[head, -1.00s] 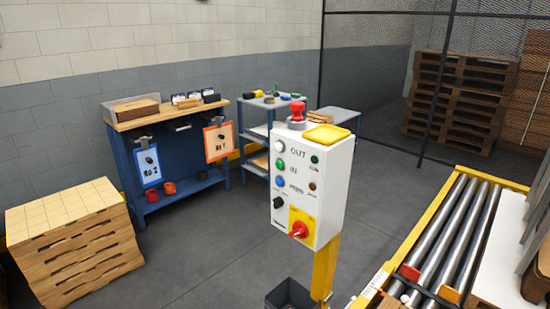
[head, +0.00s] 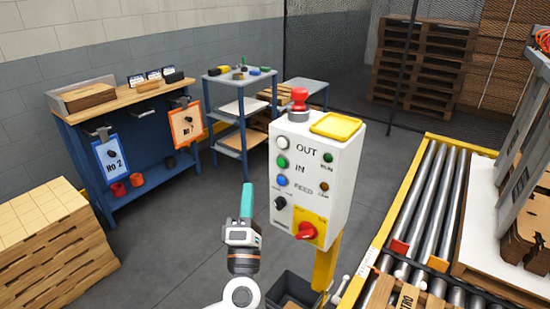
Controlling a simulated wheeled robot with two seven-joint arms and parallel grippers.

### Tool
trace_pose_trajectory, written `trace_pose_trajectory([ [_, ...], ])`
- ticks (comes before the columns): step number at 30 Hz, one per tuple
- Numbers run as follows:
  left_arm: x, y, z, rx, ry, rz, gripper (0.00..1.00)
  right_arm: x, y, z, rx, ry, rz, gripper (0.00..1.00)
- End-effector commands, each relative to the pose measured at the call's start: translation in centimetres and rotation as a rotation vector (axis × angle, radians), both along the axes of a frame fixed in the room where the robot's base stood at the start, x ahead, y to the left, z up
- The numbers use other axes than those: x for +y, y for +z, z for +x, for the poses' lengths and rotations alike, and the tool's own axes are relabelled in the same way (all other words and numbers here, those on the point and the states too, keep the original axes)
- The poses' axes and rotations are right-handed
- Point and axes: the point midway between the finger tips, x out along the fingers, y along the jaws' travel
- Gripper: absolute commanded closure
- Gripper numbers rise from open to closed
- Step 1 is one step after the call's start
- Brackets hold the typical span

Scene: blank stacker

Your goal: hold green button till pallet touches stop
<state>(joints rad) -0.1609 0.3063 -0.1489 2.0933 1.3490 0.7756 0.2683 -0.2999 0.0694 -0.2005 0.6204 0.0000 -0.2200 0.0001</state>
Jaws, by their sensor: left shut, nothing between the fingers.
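The white control box (head: 330,170) stands on a yellow post in the middle of the head view. The green button (head: 282,162) is on its front face beside the word IN, between a white button (head: 283,143) above and a blue button (head: 281,181) below. My left gripper (head: 246,200) is shut and empty, with its teal fingers pointing up. It is lower left of the box and apart from the green button. A wooden pallet (head: 490,278) with a load sits on the roller conveyor (head: 428,220) at right. The stop cannot be made out clearly. My right gripper is not in view.
A red mushroom button (head: 299,100) and yellow pad (head: 336,126) are on top of the box. A dark bin (head: 290,285) stands by the post. A blue workbench (head: 130,150) and stacked boards (head: 45,245) are at left. Floor between is clear.

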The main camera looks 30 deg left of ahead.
Motion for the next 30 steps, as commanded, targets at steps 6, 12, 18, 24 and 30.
trace_pose_trajectory([
  [6,0.0,0.1,0.0,-0.003,0.000,-0.002,1.00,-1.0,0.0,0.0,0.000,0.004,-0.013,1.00],
  [12,0.0,0.1,0.3,-0.003,0.000,-0.002,1.00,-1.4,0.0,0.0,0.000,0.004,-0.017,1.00],
  [18,-0.1,0.0,2.2,-0.003,0.000,-0.002,1.00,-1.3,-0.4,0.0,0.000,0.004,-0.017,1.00],
  [24,-0.4,-0.1,5.1,-0.005,-0.001,-0.002,1.00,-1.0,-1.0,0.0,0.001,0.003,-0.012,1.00],
  [30,-0.6,0.0,7.5,-0.003,0.001,-0.002,1.00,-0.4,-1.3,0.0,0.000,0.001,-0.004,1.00],
])
